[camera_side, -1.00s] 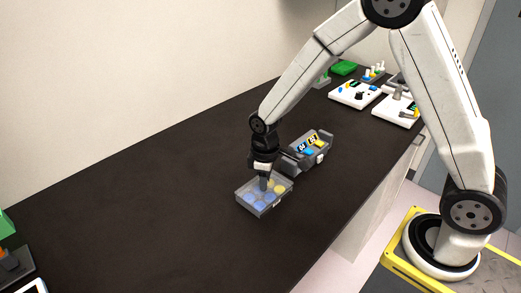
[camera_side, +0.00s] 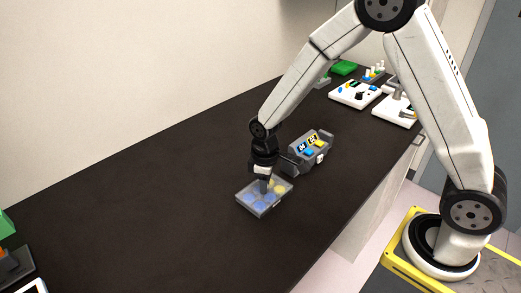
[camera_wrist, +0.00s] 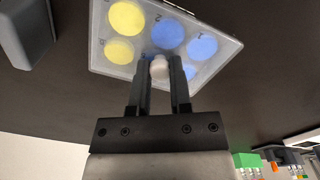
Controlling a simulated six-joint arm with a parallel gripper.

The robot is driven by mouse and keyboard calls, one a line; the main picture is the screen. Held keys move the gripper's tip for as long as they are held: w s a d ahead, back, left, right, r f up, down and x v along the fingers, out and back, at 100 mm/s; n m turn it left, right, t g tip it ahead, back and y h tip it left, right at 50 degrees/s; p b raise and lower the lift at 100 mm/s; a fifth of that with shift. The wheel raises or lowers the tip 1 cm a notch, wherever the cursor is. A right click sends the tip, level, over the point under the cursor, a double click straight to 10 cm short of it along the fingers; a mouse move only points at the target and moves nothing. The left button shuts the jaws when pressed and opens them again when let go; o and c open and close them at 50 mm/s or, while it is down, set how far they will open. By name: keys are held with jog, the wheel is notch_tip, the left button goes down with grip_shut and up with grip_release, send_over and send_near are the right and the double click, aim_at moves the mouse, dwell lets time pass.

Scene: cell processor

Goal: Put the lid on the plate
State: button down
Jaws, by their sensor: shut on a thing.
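The plate (camera_side: 264,209) sits on the dark bench in the side view, with yellow and blue round wells. In the wrist view the wells show through a clear lid (camera_wrist: 96,42). The lid lies over the plate, roughly lined up with it; I cannot tell whether it is fully seated. My gripper (camera_side: 265,187) points down over the middle of the plate. In the wrist view my gripper (camera_wrist: 161,66) is shut on the lid's pale round knob (camera_wrist: 159,69). The fingers hide part of the lower wells.
A grey device (camera_side: 310,150) with blue and yellow parts stands just behind and right of the plate. White boards (camera_side: 355,94) with small parts stand at the bench's far end. The bench left of the plate is clear.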

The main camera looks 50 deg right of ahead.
jog(key=shift+c, duration=2.3)
grip_release()
jog(key=shift+r, duration=0.1)
jog(key=shift+r, duration=3.8)
